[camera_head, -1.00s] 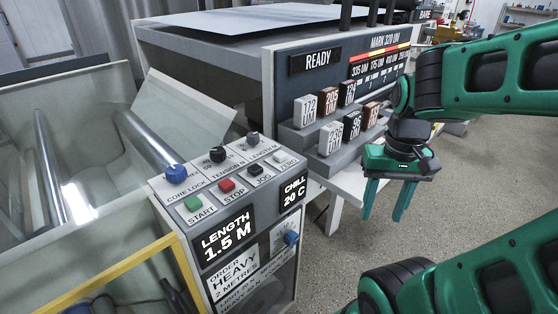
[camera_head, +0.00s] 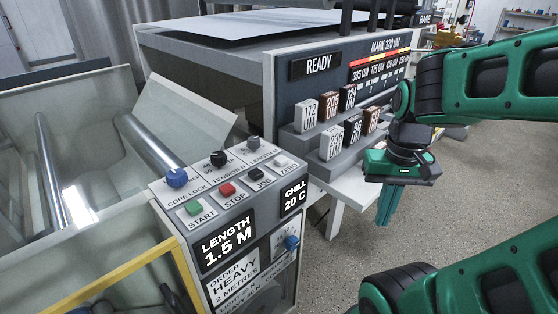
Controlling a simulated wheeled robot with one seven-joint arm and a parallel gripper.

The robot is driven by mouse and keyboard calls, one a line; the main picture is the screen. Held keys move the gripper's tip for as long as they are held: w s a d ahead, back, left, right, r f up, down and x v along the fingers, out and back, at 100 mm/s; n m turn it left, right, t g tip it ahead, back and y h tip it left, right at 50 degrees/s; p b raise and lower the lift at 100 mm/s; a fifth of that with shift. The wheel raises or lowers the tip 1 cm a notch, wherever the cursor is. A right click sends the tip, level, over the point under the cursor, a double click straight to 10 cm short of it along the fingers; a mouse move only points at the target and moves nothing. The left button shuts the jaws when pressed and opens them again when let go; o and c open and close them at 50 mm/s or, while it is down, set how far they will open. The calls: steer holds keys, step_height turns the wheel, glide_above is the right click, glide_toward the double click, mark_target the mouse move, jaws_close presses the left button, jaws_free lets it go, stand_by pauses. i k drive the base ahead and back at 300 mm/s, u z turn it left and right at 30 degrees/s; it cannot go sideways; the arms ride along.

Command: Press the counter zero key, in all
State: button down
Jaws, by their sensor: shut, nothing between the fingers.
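The counter zero key (camera_head: 281,161) is a small pale button labelled ZERO. It sits on the sloping top of the grey control console (camera_head: 229,188), at the right end of the key row, right of the black JOG key (camera_head: 256,174). The console's display (camera_head: 228,244) reads LENGTH 1.5 M. My gripper (camera_head: 385,222) is green, points down and is shut and empty. It hangs to the right of the console, apart from the zero key.
Green START (camera_head: 193,208) and red STOP (camera_head: 227,189) keys share the row. Labelled blocks (camera_head: 330,141) sit on a stepped rack by the READY panel (camera_head: 318,64). Floor right of the console is clear.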

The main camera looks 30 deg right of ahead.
mark_target(280, 160)
steer(key=k, duration=1.25)
steer(key=z, duration=0.25)
steer(key=i, duration=0.7)
steer(key=z, duration=0.3)
